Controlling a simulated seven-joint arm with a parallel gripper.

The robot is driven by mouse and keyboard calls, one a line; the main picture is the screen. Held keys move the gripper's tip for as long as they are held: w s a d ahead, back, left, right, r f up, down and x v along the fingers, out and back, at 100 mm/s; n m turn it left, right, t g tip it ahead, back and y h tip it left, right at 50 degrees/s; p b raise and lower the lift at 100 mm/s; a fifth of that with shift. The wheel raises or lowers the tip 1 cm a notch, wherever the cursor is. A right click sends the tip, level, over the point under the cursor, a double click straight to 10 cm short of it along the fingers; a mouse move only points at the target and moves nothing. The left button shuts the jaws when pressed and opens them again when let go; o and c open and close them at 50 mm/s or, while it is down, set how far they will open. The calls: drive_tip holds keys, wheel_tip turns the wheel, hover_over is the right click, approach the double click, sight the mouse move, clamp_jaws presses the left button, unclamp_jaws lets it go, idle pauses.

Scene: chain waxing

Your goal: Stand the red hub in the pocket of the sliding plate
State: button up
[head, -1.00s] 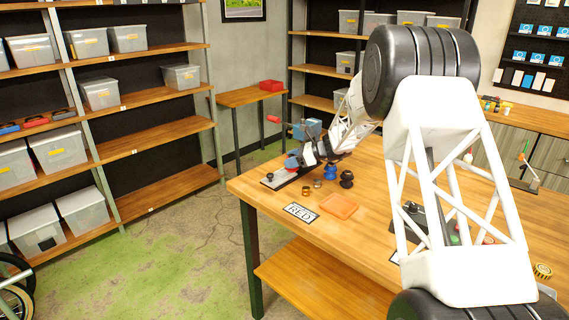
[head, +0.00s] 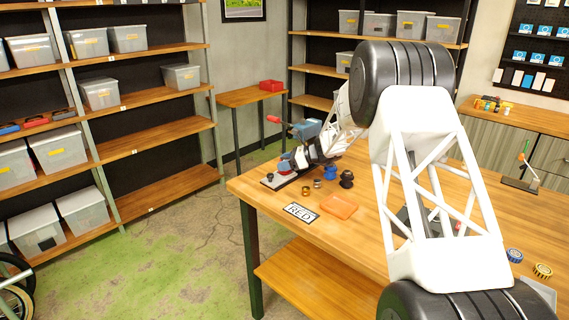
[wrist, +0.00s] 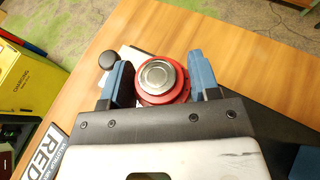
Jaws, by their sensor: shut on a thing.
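The red hub (wrist: 160,94), round with a silver top, sits between the two blue fingers of my gripper (wrist: 160,82) in the wrist view. The gripper is shut on it. In the head view the red hub (head: 286,166) shows small and partly covered at the far left end of the bench, with my gripper (head: 299,158) at it. A dark base with a light plate (head: 273,181) lies below it; a black knob (wrist: 107,60) stands beside the hub in the wrist view. The pocket is not visible, and I cannot tell whether the hub touches the plate.
A RED card (head: 300,212) and an orange tray (head: 340,206) lie near the bench's front edge. Small rings, a blue spool (head: 330,172) and a black spool (head: 346,179) stand right of the base. Two rolls (head: 542,271) lie at the right. Bench edge and floor are close left.

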drive_tip(key=shift+f, duration=0.1)
idle(0.3)
drive_tip(key=o, duration=1.1)
drive_tip(key=shift+c, duration=0.2)
drive_tip(key=shift+d+r, duration=0.15)
drive_tip(key=shift+r, duration=0.05)
drive_tip(key=v, duration=1.1)
drive_tip(key=shift+d, duration=0.3)
drive_tip(key=shift+s, duration=0.1)
drive_tip(key=shift+r, duration=0.1)
